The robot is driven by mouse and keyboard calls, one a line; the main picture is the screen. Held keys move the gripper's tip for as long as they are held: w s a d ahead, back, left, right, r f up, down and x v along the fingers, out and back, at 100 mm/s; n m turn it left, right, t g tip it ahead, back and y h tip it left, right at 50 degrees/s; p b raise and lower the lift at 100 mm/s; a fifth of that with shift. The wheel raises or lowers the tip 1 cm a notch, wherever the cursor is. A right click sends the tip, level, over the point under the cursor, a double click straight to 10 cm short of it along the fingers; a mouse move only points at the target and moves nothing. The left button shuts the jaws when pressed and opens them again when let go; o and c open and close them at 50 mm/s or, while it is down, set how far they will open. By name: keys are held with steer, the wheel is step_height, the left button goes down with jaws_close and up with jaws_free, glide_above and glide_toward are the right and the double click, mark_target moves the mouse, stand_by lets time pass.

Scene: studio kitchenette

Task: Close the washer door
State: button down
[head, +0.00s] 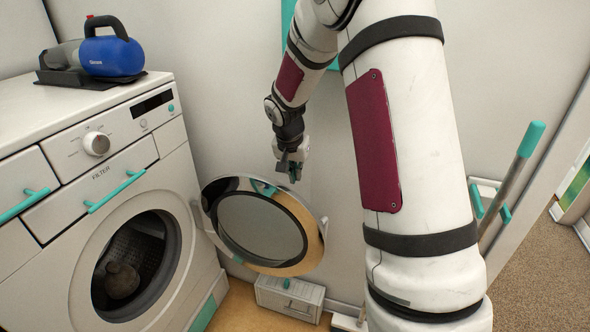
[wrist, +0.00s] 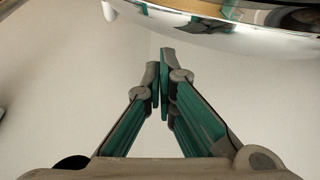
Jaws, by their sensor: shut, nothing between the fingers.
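The washer (head: 150,220) stands at the left with its round drum opening (head: 135,265) uncovered. Its round door (head: 262,228), with a chrome rim and dark ring around the glass, is swung wide open to the right of the machine. My gripper (head: 292,175) is shut and empty, just above the door's upper right rim in the head view. In the wrist view the door's shiny rim (wrist: 225,28) curves across the top right. The closed fingertips (wrist: 160,62) point toward it with a small gap; I cannot tell any contact.
A blue handheld vacuum (head: 110,52) sits on the washer top. Something dark lies in the drum. A small white box (head: 289,300) is on the floor below the door. A wall is close behind the door. A teal-handled pole (head: 530,140) stands at the right.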

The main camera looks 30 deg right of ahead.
steer(key=shift+b+x, duration=0.45)
steer(key=shift+x, duration=2.2)
steer(key=shift+a, duration=0.15)
